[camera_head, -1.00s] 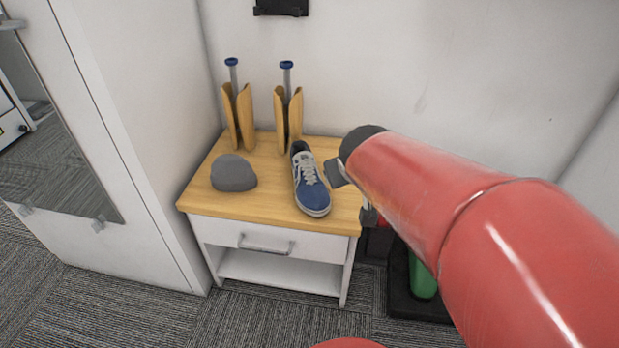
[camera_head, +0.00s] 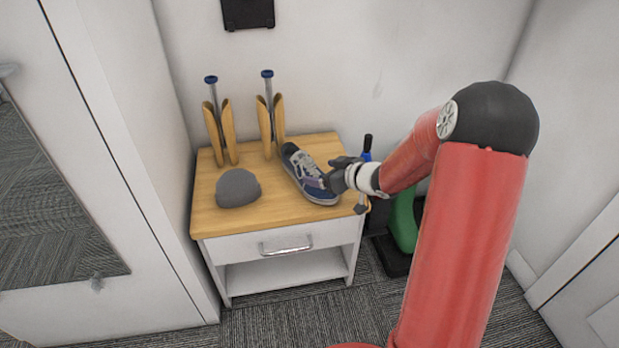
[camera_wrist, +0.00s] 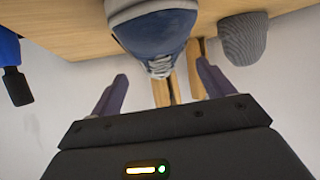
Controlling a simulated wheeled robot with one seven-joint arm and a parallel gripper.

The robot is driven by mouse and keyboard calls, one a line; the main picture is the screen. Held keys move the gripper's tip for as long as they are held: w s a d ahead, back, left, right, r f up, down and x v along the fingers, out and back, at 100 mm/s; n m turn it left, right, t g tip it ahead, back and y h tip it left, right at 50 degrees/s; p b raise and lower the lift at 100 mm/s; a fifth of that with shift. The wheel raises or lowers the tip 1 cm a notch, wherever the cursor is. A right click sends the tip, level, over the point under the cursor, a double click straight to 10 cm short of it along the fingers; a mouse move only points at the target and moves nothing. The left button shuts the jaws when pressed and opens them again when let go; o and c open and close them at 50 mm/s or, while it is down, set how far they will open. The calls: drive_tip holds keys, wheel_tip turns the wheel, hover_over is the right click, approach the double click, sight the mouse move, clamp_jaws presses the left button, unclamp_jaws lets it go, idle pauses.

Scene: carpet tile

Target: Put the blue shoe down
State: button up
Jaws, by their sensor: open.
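The blue shoe (camera_head: 309,176) rests on the wooden top of the small nightstand (camera_head: 222,219), its toe toward the front right. It is blue with grey-white upper parts and a pale sole. My gripper (camera_head: 338,178) is at the right side of the shoe's toe. In the wrist view the shoe (camera_wrist: 152,32) fills the top middle, and my gripper's two fingers (camera_wrist: 160,88) are spread apart, with the toe above and between them. The head view does not show clearly whether a finger touches the shoe.
A grey beanie (camera_head: 238,188) lies left of the shoe. Two wooden holders with blue-topped rods (camera_head: 220,130) (camera_head: 270,120) stand behind. A white wardrobe (camera_head: 120,150) is at the left. A green object (camera_head: 404,222) stands right of the nightstand. The front left of the top is clear.

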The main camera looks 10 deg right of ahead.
sight(310, 169)
drive_tip(key=x, duration=0.5)
drive_tip(key=shift+w+a, duration=0.2)
drive_tip(key=shift+w, duration=0.1)
drive_tip(key=shift+r, duration=0.1)
drive_tip(key=c, duration=1.2)
